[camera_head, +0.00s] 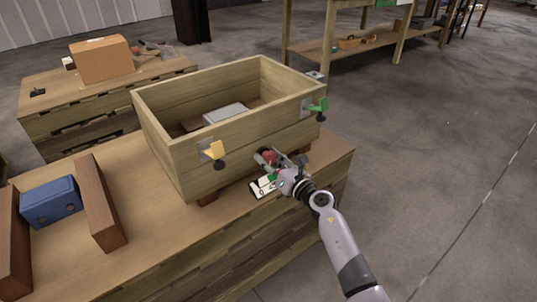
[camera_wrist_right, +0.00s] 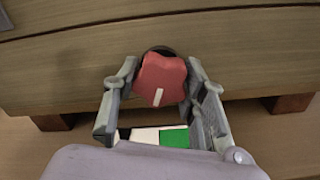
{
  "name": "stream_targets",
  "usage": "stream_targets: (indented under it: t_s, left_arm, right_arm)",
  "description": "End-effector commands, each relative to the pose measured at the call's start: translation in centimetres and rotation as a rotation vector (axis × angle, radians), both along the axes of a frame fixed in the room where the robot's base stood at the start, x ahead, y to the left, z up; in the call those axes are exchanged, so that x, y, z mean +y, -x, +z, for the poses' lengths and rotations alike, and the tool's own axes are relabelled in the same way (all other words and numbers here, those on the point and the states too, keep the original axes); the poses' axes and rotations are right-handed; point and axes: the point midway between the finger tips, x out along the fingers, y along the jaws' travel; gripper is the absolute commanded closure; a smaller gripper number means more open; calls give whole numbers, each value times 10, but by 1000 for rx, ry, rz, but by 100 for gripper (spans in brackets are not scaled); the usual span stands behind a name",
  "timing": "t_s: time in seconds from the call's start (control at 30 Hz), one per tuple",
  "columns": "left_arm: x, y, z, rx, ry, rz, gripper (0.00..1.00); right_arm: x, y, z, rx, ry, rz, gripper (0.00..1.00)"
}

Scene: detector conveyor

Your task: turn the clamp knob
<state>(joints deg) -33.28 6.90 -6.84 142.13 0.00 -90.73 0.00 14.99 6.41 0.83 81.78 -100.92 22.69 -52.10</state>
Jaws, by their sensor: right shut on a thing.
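The red clamp knob (camera_wrist_right: 160,78) sits on the front wall of the wooden box and has a white mark on its face pointing down. It also shows small in the head view (camera_head: 268,157), partly covered by my gripper. My right gripper (camera_wrist_right: 160,85) has its fingers on both sides of the knob and is shut on it. In the head view my right gripper (camera_head: 272,160) reaches the box's front wall from the lower right. My left gripper is not in view.
A white and green card (camera_head: 262,187) lies below the gripper. Blue block (camera_head: 50,202) and brown blocks (camera_head: 101,205) lie left.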

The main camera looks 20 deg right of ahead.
Motion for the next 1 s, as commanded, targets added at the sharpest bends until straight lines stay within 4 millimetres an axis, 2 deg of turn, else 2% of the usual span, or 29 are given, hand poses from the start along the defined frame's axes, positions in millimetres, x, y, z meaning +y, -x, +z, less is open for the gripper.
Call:
stream_targets:
  t_s: [0.03,0.2,0.3,0.6,0.8,1.0]
  left_arm:
    - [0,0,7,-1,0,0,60]
    - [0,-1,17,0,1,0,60]
    - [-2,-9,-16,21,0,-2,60]
    - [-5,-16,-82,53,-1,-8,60]
    - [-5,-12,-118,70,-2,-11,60]
    - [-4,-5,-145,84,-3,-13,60]
  right_arm:
    - [0,0,2,15,-31,1,89]
    - [0,1,2,63,-162,0,89]
    - [0,1,2,96,-252,-1,89]
    - [1,1,2,192,-521,-1,89]
    - [1,1,2,253,-690,-3,89]
    - [1,1,2,303,-828,-3,89]
